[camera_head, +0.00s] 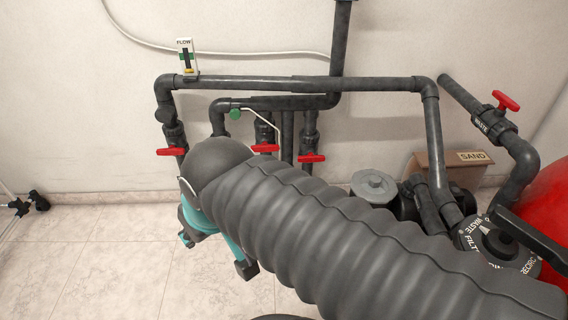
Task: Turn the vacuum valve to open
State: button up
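Three valves with red handles sit side by side on vertical dark pipes: a left one (171,151), a middle one (265,149) and a right one (312,158). Each handle lies crosswise to its pipe. Their labels are too small or hidden to read, so I cannot tell which is the vacuum valve. My gripper (216,252), with teal and dark parts, hangs below and in front of these valves, apart from them. My ribbed grey arm partly hides it, and I cannot tell whether its fingers are open or shut.
A multiport valve (500,247), a red tank (545,215), a grey-lidded pump (374,187) and a SAND box (455,168) stand there. A flow gauge (186,58) tops the pipes. The left floor is mostly clear.

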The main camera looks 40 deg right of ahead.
aim_at(265, 147)
jog(key=k, duration=0.45)
jog(key=z, duration=0.95)
jog(key=i, duration=1)
jog(key=k, duration=1)
jog(key=u, duration=1.1)
jog(key=i, duration=0.85)
jog(key=z, duration=1)
